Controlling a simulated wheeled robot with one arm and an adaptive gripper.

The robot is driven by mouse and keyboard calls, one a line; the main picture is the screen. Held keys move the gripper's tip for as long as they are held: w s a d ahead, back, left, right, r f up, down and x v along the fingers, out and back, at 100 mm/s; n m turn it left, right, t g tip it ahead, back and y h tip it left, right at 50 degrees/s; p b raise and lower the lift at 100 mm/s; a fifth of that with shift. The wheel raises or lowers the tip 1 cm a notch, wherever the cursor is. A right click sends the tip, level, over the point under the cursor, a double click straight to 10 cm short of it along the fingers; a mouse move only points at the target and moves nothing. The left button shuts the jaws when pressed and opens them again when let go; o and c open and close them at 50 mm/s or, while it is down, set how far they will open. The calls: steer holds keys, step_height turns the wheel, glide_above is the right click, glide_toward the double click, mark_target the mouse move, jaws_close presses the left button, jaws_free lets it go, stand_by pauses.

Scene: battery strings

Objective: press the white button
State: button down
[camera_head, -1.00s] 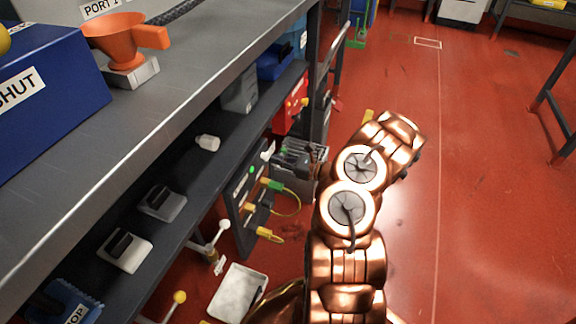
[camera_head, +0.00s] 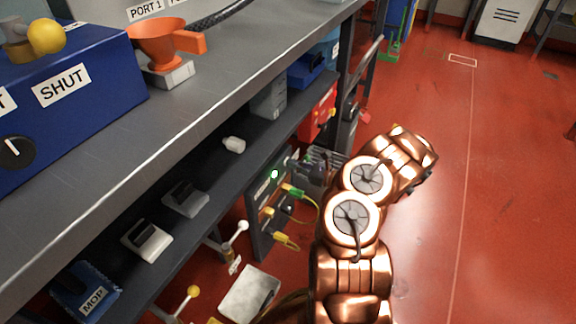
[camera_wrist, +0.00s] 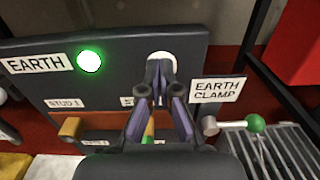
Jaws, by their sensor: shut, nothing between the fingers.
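A white round button (camera_wrist: 160,58) is on the dark panel (camera_wrist: 120,52) in the wrist view, right of a lit green lamp (camera_wrist: 89,61). My gripper (camera_wrist: 160,76) is shut and empty, with its fingertips right in front of the button, hiding its lower part. I cannot tell whether they touch it. In the head view the panel (camera_head: 261,217) stands beneath the shelf with its lamp (camera_head: 275,174) lit, and my gripper (camera_head: 297,165) is at its upper right corner.
EARTH (camera_wrist: 35,63) and EARTH CLAMP (camera_wrist: 218,89) labels flank the button. A green-knobbed lever (camera_wrist: 254,124) is at the right. Yellow plugs with cables (camera_head: 285,240) stick out below. The shelf (camera_head: 215,170) lies close by; open red floor (camera_head: 490,200) is to the right.

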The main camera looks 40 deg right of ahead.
stand_by(0.3)
steer(key=p+v, duration=0.4)
steer(key=v, duration=1)
stand_by(0.3)
